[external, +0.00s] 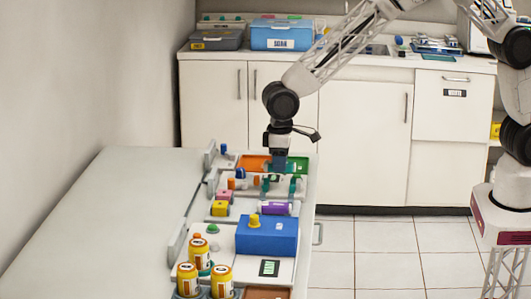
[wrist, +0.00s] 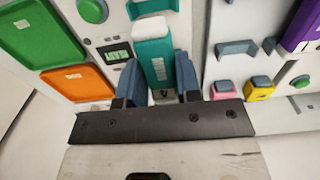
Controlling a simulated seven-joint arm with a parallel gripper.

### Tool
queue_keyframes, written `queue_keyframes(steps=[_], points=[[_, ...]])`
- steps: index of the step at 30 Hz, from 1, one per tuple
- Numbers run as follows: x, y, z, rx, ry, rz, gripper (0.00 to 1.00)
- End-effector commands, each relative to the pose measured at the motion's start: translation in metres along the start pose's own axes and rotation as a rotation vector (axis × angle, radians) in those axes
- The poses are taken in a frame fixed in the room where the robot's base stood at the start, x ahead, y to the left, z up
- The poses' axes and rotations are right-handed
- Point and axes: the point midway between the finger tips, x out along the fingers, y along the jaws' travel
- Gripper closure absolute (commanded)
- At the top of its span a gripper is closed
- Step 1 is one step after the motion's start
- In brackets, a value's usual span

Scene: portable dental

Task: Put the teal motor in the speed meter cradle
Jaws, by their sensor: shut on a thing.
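The teal motor (wrist: 153,48) is a long teal block with a pale label, held between the two blue fingers of my gripper (wrist: 159,78) in the wrist view. Its far end points to the top of that view. The speed meter shows as a small dark display (wrist: 116,54) on a white panel, just left of the motor. A teal and grey bracket (wrist: 146,7) lies beyond the motor's far end; I cannot tell whether it is the cradle or whether the motor touches it. In the external view, my gripper (external: 279,160) is low over the bench's far end, largely hiding the motor.
A green tray (wrist: 38,38) and an orange tray (wrist: 77,84) lie left of the motor. Grey brackets (wrist: 237,48), pink and yellow blocks and a purple motor (wrist: 303,24) are to the right. In the external view, a blue box (external: 266,237) and yellow jars (external: 187,280) stand nearer.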

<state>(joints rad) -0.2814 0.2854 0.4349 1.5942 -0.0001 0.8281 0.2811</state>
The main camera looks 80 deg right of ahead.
Motion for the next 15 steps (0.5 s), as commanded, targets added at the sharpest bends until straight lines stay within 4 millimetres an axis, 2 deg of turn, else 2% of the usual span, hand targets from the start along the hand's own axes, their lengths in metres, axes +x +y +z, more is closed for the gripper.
queue_keyframes(steps=[15], points=[[0.033,0.0,0.0,0.0,0.001,0.0,0.93]])
